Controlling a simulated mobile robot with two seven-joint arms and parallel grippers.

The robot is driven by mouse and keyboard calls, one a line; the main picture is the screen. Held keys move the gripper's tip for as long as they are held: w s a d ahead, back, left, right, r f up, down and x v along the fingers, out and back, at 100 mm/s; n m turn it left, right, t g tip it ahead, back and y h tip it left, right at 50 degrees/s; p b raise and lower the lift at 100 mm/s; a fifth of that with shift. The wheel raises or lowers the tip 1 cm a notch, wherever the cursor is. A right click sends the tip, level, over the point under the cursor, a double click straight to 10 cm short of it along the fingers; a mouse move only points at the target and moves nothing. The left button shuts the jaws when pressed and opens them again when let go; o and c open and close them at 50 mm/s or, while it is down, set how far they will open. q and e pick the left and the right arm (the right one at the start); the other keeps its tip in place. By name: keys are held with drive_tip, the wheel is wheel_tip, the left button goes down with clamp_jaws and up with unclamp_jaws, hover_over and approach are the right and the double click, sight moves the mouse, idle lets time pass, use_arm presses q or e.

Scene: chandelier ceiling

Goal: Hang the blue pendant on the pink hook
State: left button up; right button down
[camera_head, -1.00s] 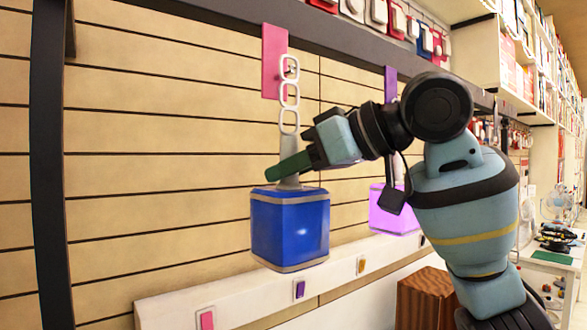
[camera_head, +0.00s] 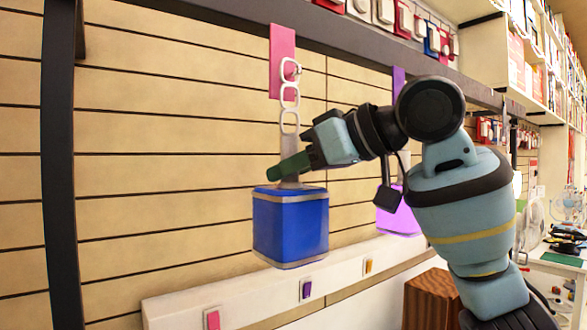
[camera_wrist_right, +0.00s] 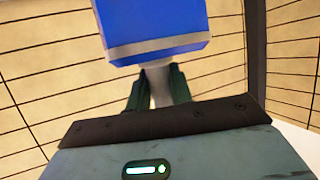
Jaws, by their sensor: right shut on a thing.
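The blue pendant (camera_head: 291,228) is a blue block with pale bands, a pale stem and a chain of white links (camera_head: 289,93). It hangs upright below my right gripper (camera_head: 288,168), which is shut on the stem. The wrist view shows the fingers (camera_wrist_right: 157,88) on both sides of the stem, under the blue block (camera_wrist_right: 153,20). The pink hook's plate (camera_head: 281,36) is fixed high on the wall rail. The top link overlaps this plate, near the small hook tip. I cannot tell whether the link is around the hook. My left gripper is out of view.
A purple pendant (camera_head: 399,216) hangs to the right behind my right arm, below a purple plate (camera_head: 398,78). A white ledge (camera_head: 262,297) with colored tags runs below. A dark post (camera_head: 60,160) stands at left. A brown wooden block (camera_head: 431,297) is at lower right.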

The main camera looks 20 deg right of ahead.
drive_tip(key=shift+f, duration=0.65)
idle(0.6)
idle(0.3)
drive_tip(key=c, duration=1.2)
unclamp_jaws()
drive_tip(key=shift+o, duration=0.5)
drive_tip(key=shift+f, duration=0.1)
drive_tip(key=o, duration=0.6)
drive_tip(key=shift+s, duration=0.1)
